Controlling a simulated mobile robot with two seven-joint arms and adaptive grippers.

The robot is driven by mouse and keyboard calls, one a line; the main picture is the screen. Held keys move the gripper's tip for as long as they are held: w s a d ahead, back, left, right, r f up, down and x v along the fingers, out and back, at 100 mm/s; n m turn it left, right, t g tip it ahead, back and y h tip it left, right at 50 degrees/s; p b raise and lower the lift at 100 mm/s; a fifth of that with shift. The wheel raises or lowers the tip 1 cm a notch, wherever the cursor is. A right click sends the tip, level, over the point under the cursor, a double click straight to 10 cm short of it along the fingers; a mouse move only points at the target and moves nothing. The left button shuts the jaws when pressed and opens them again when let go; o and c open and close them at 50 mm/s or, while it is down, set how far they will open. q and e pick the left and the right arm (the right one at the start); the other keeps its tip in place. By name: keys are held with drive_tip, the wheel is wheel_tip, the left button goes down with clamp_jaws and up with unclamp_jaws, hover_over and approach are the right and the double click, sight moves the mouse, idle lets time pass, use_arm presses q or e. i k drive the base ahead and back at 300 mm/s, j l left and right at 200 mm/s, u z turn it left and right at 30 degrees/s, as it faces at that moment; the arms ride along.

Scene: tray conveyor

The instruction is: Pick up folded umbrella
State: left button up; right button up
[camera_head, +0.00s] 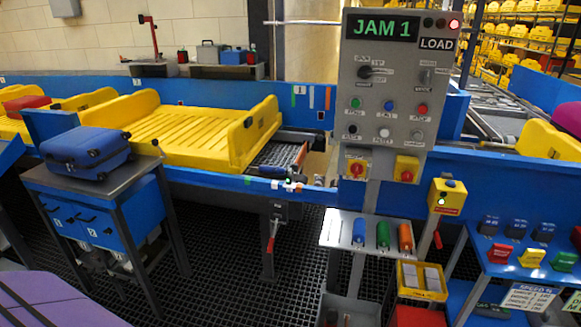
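I cannot make out a folded umbrella for certain in the head view. Three short upright cylinders, blue (359,231), green (383,235) and orange (405,237), stand against a pale rack (340,232) below the control panel; I cannot tell what they are. Neither of my grippers is in view.
A yellow tray (190,135) sits on the blue conveyor. A blue suitcase (86,150) lies on a metal-topped stand (142,172) at left. A grey control panel (395,85) reads "JAM 1". A yellow box (420,281) stands low. Dark grated floor (225,240) is open in the middle.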

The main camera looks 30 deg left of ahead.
sight(274, 169)
drive_tip(key=i+j, duration=0.15)
drive_tip(key=j, duration=0.2)
drive_tip(key=i+j, duration=0.15)
drive_tip(key=j, duration=0.15)
drive_tip(key=i+j, duration=0.2)
drive_tip(key=j, duration=0.15)
drive_tip(key=i+j, duration=0.15)
drive_tip(key=j, duration=0.15)
